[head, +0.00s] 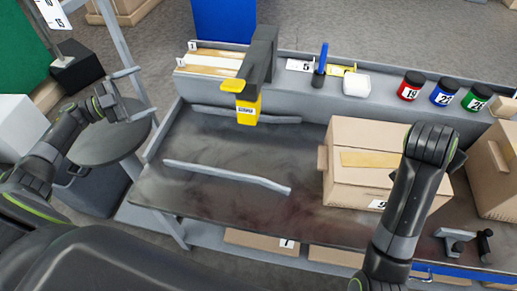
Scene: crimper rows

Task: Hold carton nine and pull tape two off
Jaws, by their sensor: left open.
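A carton (350,192) with a label that looks like 9 stands closed on the right half of the bench. A yellowish tape strip (370,159) lies across its top; I can read no number on it. My right arm crosses in front of the carton's right side and hides part of it. I cannot make out the right gripper. My left gripper (137,94) is open and empty, left of the bench over a round dark stool top, well away from the carton.
A black post holds a yellow labelled piece (248,110) at the bench's back. Red (410,86), blue (444,92) and green jars (476,97) line the back shelf. Another carton (493,175) stands at the right edge. Grey bars (228,176) lie on the bench's otherwise clear left half.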

